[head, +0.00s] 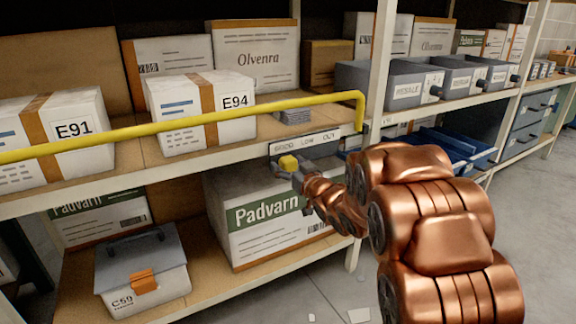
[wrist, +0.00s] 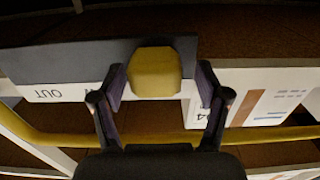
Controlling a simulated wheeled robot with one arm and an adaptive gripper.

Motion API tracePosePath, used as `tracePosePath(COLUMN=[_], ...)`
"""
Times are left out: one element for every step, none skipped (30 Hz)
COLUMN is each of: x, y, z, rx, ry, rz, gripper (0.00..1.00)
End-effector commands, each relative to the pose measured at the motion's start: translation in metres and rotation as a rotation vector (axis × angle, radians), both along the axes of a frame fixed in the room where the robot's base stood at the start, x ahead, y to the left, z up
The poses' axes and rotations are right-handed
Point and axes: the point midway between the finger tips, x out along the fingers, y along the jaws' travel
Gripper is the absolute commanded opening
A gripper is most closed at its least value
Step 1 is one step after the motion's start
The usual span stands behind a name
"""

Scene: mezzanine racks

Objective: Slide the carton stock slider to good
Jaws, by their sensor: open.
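The carton stock slider is a yellow knob (head: 288,162) below a white strip (head: 308,141) marked GOOD, LOW and OUT on the shelf edge. In the head view the knob appears under the GOOD end, but its exact stop is unclear. The wrist view shows the knob (wrist: 155,73) close up, with an upside-down OUT label (wrist: 48,93) to its left; the other labels are hidden there. My gripper (head: 292,169) is at the knob. Its open fingers (wrist: 161,82) stand on either side of the knob, the left one nearer, with no clear grip.
A yellow rail (head: 180,124) runs along the shelf front, above and left of the knob. Carton E94 (head: 201,112) stands behind it. A Padvarn carton (head: 262,218) sits on the lower shelf. A rack post (head: 379,70) stands right of the strip.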

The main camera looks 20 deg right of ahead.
Motion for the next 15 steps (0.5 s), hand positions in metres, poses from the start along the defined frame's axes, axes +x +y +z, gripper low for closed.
tracePosePath(x=[-0.002,-0.004,-0.007,-0.009,-0.012,-0.016,-0.020,-0.023,-0.029,-0.033,-0.038,-0.043,-0.047,-0.051,-0.055], y=[-0.001,-0.002,-0.002,-0.003,-0.004,-0.005,-0.006,-0.007,-0.009,-0.010,-0.011,-0.012,-0.013,-0.014,-0.016], z=[0.000,0.000,0.001,0.001,0.001,0.002,0.002,0.002,0.001,0.000,0.000,0.000,0.000,0.001,0.001], rx=[0.000,0.000,0.000,-0.001,0.000,-0.001,-0.001,-0.001,-0.002,-0.001,-0.002,-0.001,0.000,-0.001,-0.002], ry=[0.000,0.000,0.000,-0.001,-0.002,-0.002,-0.002,-0.002,-0.001,0.002,0.003,0.002,0.001,0.000,-0.001], rz=[-0.001,-0.001,-0.001,-0.001,-0.001,-0.002,-0.002,-0.003,-0.003,-0.003,-0.003,-0.003,-0.003,-0.003,-0.002], gripper=[0.75,0.75,0.75,0.75,0.75,0.75,0.75,0.75,0.75,0.75,0.75,0.75,0.75,0.75,0.75])
